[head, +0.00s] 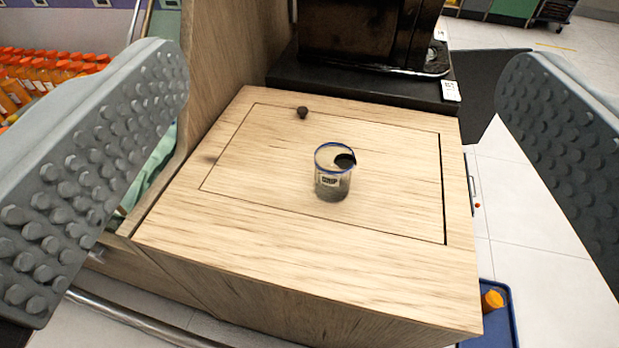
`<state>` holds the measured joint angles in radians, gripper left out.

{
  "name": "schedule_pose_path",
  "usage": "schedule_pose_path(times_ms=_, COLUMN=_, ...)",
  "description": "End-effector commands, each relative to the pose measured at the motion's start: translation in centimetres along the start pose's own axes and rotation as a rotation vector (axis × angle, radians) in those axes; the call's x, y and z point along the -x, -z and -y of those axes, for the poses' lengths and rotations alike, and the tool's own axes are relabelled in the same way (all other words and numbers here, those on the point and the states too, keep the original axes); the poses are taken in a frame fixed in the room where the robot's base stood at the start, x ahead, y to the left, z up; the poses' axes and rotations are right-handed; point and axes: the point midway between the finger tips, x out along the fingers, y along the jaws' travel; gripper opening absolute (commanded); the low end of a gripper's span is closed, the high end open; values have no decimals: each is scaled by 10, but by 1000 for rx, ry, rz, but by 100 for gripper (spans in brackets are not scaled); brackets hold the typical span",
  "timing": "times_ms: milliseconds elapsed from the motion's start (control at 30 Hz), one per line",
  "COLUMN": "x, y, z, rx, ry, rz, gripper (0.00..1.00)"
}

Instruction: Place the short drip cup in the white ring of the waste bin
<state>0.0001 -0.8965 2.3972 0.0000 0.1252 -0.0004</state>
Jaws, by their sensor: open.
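The short drip cup (332,184) is a small clear cup with a blue rim and a "DRIP" label. It stands upright on the wooden counter top (290,232), near the middle of the view. A dark shape shows at the right side of its rim. My gripper (345,150) is open, with one grey studded finger at the left edge and one at the right edge. The cup lies between the fingers in the picture, apart from both and farther off. No white ring or waste bin can be made out.
A small dark knob (302,112) sits at the back of the counter's outlined panel. A black machine (375,40) stands behind. Orange bottles (40,75) fill the left side. A blue tray (500,318) with an orange item (492,300) is low at right.

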Motion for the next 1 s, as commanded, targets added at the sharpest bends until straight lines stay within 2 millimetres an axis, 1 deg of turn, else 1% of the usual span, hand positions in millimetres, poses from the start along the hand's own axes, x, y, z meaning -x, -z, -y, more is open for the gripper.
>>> schedule_pose_path(times_ms=67, x=-6, y=-1, z=0, rx=2, ry=0, rz=22, gripper=88)
schedule_pose_path(times_ms=167, x=-22, y=-4, z=0, rx=7, ry=-1, rz=79, gripper=88)
schedule_pose_path(times_ms=467, x=-84, y=-19, z=-2, rx=29, ry=-1, rz=328, gripper=88)
schedule_pose_path(times_ms=700, x=-130, y=-37, z=-4, rx=46, ry=4, rz=529, gripper=88)
schedule_pose_path(times_ms=1000, x=-182, y=-65, z=-7, rx=65, ry=16, rz=781, gripper=88)
